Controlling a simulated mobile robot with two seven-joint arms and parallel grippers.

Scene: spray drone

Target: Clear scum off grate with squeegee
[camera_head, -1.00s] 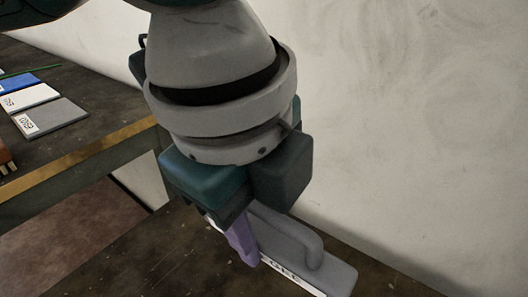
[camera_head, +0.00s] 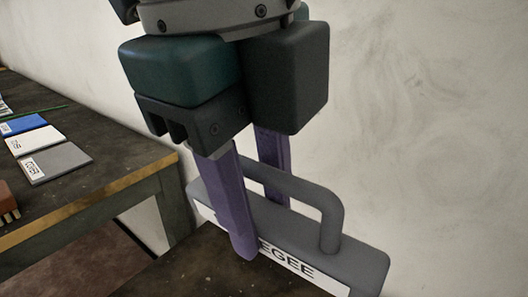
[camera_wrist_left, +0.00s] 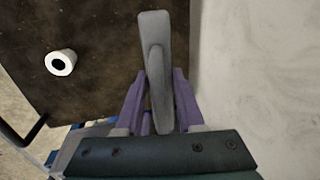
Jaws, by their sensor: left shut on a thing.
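The grey squeegee (camera_head: 352,256) has a loop handle and a white label on which "EGEE" can be read. It is at the lower middle of the head view and at the centre of the wrist view (camera_wrist_left: 157,70). My left gripper (camera_head: 258,222) is shut on its handle, with one purple finger on each side. Both fingers also flank it in the wrist view (camera_wrist_left: 158,108). The near finger hides part of the label. The squeegee appears raised above the dark surface below, though its lower edge is partly cut off. No grate is recognisable, and my right gripper is not in view.
A dark table (camera_head: 110,150) with a brass-coloured edge stands at left, holding grey (camera_head: 55,162), white (camera_head: 38,139) and blue (camera_head: 24,124) labelled pieces. A pale wall (camera_head: 440,130) is close on the right. The wrist view shows a white roll (camera_wrist_left: 61,63) on a dark surface (camera_wrist_left: 95,25).

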